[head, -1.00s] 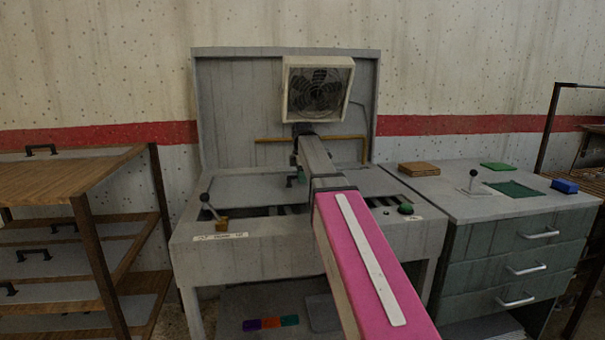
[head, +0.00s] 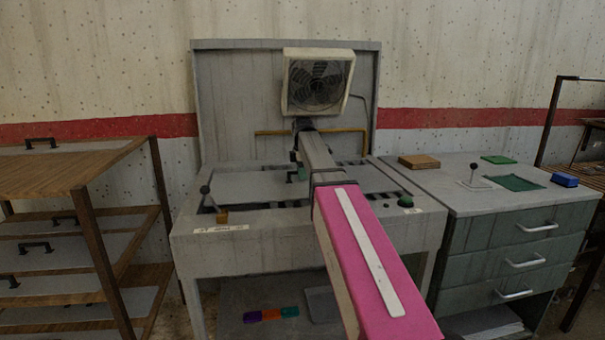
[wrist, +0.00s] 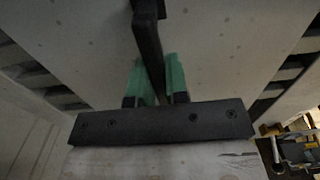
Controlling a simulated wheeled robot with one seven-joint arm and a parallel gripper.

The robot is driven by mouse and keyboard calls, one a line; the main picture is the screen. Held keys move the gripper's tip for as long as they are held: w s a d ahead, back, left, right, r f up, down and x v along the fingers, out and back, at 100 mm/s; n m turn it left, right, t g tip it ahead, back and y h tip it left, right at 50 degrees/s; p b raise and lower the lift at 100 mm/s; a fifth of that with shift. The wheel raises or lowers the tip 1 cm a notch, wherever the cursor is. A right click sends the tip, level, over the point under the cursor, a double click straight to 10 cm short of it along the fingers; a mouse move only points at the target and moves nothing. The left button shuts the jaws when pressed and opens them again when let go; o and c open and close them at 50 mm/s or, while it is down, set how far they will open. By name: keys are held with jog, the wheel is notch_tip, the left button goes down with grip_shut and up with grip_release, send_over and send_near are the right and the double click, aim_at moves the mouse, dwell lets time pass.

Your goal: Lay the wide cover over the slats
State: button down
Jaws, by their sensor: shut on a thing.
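The wide cover (head: 250,187) is a flat grey plate with a dark handle (wrist: 146,45). My gripper (head: 299,172) is shut on that handle with its green fingers, one on each side, as the wrist view shows (wrist: 160,80). The cover is over the opening in the top of the grey bench. Dark slats (head: 352,163) show behind it and at its left and right edges; the wrist view also shows slats on both sides (wrist: 45,82). I cannot tell whether the cover touches the bench or hangs just above it.
A fan (head: 318,82) stands at the bench's back panel, above a yellow pipe. A wooden shelf unit (head: 80,180) with handled plates stands left, a drawer cabinet (head: 520,240) right.

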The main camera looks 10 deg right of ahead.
jog(key=shift+f, duration=0.15)
jog(key=c, duration=1)
grip_release()
jog(key=shift+c, duration=0.2)
